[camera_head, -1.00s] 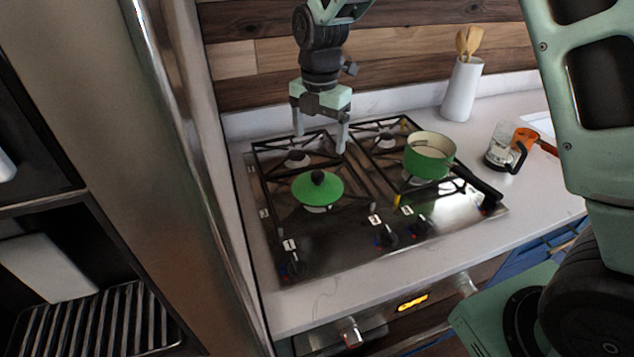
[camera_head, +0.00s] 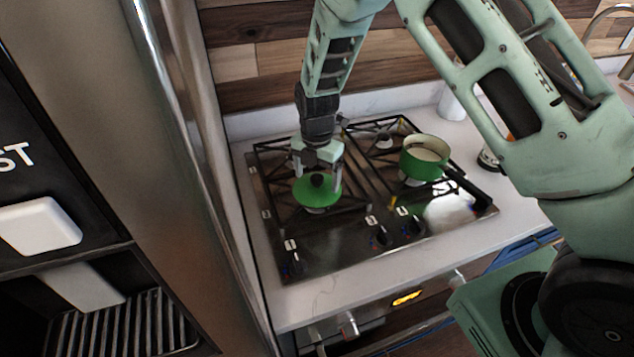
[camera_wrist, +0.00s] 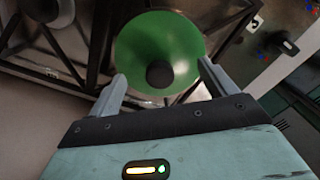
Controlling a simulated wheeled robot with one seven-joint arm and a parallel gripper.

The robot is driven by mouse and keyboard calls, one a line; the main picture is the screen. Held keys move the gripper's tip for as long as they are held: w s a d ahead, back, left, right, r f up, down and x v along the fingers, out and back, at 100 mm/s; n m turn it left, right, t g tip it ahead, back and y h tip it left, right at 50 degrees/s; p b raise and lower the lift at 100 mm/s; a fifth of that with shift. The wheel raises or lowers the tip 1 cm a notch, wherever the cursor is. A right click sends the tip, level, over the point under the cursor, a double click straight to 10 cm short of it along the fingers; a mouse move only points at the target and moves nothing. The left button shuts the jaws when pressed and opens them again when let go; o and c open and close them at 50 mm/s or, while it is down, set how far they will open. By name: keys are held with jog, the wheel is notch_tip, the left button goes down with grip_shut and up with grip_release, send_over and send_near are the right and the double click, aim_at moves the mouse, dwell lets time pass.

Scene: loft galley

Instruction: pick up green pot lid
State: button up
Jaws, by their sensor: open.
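The green pot lid (camera_head: 311,194) with its round dark knob (camera_head: 317,180) rests on the front left burner area of the stove. In the wrist view the lid (camera_wrist: 140,45) lies ahead of my gripper, with its knob (camera_wrist: 159,74) between the fingertips but beyond them. My gripper (camera_head: 317,176) is open and just above the lid, fingers pointing down. In the wrist view my gripper (camera_wrist: 163,75) has one finger on each side of the knob, apart from it. Part of the lid's far side is hidden by the gripper in the head view.
A green pot (camera_head: 424,158) with a dark handle stands on the right burner. The stove (camera_head: 330,240) has black grates and front knobs. A tall steel panel (camera_head: 185,150) rises close on the left. White counter (camera_head: 300,308) in front is clear.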

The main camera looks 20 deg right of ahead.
jog(key=shift+f, duration=0.55)
jog(key=c, duration=1.6)
jog(key=shift+r, duration=0.1)
